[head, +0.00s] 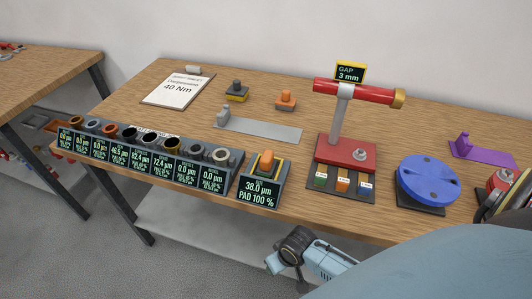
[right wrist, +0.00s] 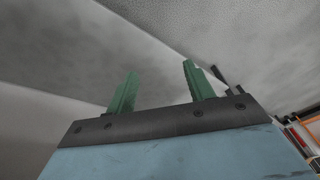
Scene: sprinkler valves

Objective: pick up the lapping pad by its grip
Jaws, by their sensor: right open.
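An orange grip (head: 267,162) on a yellow-edged pad sits on a dark stand (head: 260,192) near the table's front edge. The stand's display reads 38.0 µm and PAD 100 %, so I take this piece for the lapping pad. My left gripper is not in view.
A row of cups with displays (head: 150,160) runs along the front left. A red stand with a crossbar (head: 345,150), a blue disc (head: 428,180) and a purple piece (head: 482,149) are to the right. A grey plate (head: 262,131) lies behind the pad stand. My arm is below the front edge.

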